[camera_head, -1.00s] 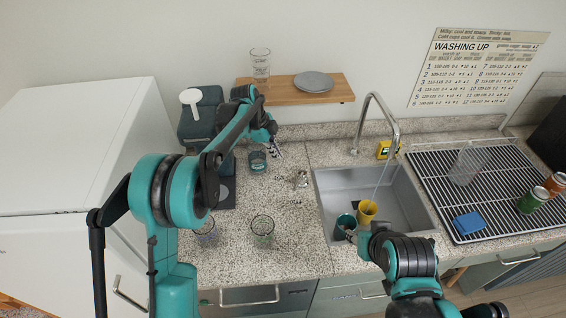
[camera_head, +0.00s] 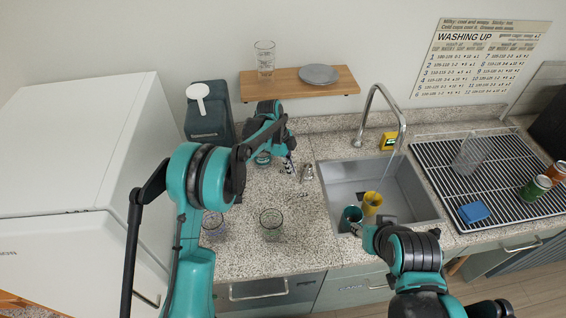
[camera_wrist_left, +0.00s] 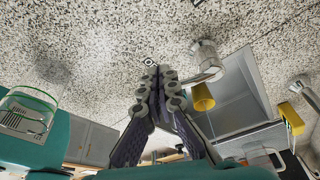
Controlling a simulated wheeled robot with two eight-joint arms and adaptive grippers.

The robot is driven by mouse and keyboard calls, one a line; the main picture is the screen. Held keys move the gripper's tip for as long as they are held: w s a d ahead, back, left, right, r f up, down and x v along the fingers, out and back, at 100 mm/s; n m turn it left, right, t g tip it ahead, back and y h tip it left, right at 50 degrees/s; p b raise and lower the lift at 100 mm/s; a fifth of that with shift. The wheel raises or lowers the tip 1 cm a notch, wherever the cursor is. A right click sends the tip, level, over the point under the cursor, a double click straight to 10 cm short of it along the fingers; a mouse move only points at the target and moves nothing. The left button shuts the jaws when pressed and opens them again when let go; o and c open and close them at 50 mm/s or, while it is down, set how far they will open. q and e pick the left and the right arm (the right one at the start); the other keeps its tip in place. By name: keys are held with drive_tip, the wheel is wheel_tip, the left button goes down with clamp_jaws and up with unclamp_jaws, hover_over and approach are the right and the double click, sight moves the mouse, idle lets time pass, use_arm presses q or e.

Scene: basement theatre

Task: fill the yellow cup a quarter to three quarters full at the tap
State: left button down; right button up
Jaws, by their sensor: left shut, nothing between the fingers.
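The yellow cup (camera_head: 372,201) stands in the sink (camera_head: 408,205), below the curved metal tap (camera_head: 386,92). A thin stream falls from the spout toward the cup; the water level inside cannot be seen. It also shows in the left wrist view (camera_wrist_left: 202,97). My left gripper (camera_head: 290,168) is shut and empty above the counter, just left of a small metal fitting (camera_head: 306,173), apart from it; the fitting also shows in the left wrist view (camera_wrist_left: 207,60).
Clear glasses (camera_head: 271,224) stand on the counter's front. A drying rack (camera_head: 505,180) with a blue sponge (camera_head: 474,212) and cans lies right. A yellow box (camera_head: 389,141) sits behind the sink.

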use_arm(q)
drive_tip(key=shift+s+d+f, duration=0.1)
drive_tip(key=shift+s+d, duration=0.2)
drive_tip(key=shift+d, duration=0.45)
drive_tip(key=shift+s+d+f+n+b, duration=0.1)
drive_tip(key=shift+s+d+n+b, duration=0.25)
drive_tip(key=shift+d+n+b, duration=0.25)
drive_tip(key=shift+s+d, duration=0.1)
drive_tip(key=shift+r, duration=0.2)
